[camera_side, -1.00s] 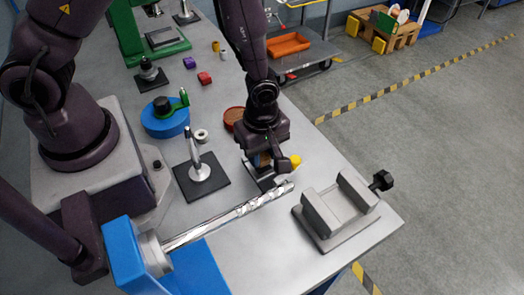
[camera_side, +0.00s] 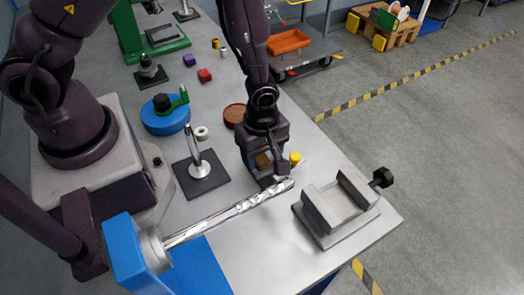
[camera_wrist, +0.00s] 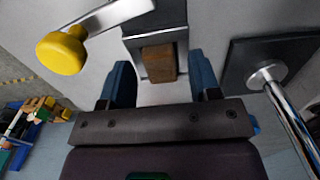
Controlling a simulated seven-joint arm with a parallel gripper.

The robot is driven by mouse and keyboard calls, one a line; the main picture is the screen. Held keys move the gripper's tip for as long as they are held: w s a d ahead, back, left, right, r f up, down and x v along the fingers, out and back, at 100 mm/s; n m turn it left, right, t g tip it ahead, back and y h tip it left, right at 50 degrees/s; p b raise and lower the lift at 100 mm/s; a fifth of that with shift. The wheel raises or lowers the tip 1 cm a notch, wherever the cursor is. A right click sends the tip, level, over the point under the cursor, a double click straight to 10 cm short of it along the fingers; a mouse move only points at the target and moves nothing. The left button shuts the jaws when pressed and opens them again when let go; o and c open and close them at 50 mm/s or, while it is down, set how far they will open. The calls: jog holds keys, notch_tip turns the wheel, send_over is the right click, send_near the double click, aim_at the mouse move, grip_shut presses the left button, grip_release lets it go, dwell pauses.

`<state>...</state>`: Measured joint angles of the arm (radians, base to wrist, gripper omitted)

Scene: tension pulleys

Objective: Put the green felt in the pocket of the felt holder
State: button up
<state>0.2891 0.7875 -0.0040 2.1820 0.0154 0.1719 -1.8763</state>
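My gripper (camera_wrist: 160,78) is low at the front of the table in the side view (camera_side: 268,176). Its two blue fingers are apart, with a gap on each side of a brown block (camera_wrist: 159,62). The block sits in the slot of a dark-and-metal fixture (camera_wrist: 155,18), which may be the felt holder; the arm partly hides it in the side view. I cannot tell whether the fingertips reach beside the block. I cannot clearly pick out the green felt in either view.
A yellow-knobbed lever (camera_wrist: 62,52) is close left of the fixture in the wrist view. A post on a black base (camera_side: 203,172), a long shiny rod (camera_side: 230,213) and a grey vise (camera_side: 338,207) surround the gripper. A blue disc (camera_side: 165,118) with green parts stands farther back.

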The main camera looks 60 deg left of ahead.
notch_tip(320, 180, up, 13)
notch_tip(320, 180, up, 13)
jog(key=m+t, duration=0.3)
jog(key=m, duration=0.5)
send_over(262, 158)
jog(key=s+a, duration=0.3)
jog(key=a, duration=0.2)
jog(key=s+a+r+m+t, duration=0.2)
jog(key=s+a+r+m, duration=0.2)
jog(key=s+r+m, duration=0.3)
jog(key=m, duration=0.3)
jog(key=shift+t, duration=0.3)
jog(key=shift+c, duration=0.5)
